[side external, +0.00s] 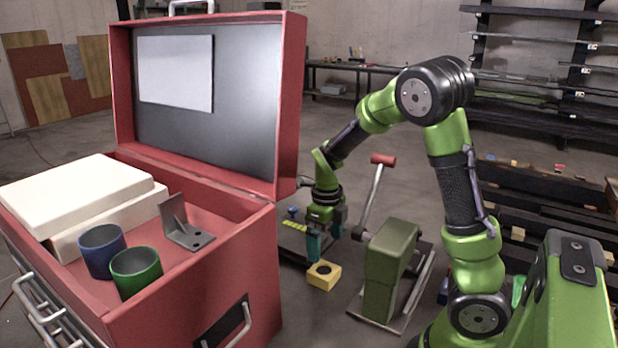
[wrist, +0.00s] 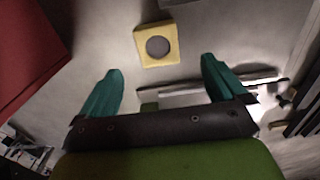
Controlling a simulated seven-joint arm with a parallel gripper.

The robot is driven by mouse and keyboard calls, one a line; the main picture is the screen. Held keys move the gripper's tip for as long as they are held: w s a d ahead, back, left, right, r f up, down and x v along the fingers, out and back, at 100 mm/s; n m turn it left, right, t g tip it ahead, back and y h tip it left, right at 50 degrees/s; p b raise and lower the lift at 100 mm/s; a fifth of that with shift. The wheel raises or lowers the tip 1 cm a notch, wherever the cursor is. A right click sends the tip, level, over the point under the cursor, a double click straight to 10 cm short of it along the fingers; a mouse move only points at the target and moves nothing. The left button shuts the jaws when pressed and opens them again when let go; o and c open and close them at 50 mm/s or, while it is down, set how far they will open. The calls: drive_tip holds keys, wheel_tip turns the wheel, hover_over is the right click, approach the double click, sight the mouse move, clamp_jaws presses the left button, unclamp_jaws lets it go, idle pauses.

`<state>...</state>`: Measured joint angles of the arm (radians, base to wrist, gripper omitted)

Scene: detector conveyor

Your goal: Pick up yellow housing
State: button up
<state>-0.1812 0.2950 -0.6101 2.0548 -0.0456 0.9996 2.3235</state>
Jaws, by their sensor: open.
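The yellow housing (side external: 323,276) is a small square block with a round dark hole in its top. It sits on the grey floor between the red toolbox and the green lever machine. In the wrist view the yellow housing (wrist: 157,45) lies beyond the fingertips, near the top centre. My gripper (side external: 322,243) points down just above the housing in the side view, its teal fingers apart from each other. In the wrist view my gripper (wrist: 158,72) is open, with nothing between its fingers.
The open red toolbox (side external: 245,262) stands left, holding a blue ring (side external: 102,250), a green ring (side external: 137,272), a metal bracket (side external: 185,226) and white boxes (side external: 80,195). A green machine with a red-handled lever (side external: 388,270) stands close on the right. Dark racks stand farther right.

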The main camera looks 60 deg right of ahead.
sight(324, 271)
wheel_tip(324, 271, down, 8)
drive_tip(key=shift+a+r, duration=0.1)
drive_tip(key=shift+a, duration=0.05)
idle(0.3)
drive_tip(key=c, duration=1.4)
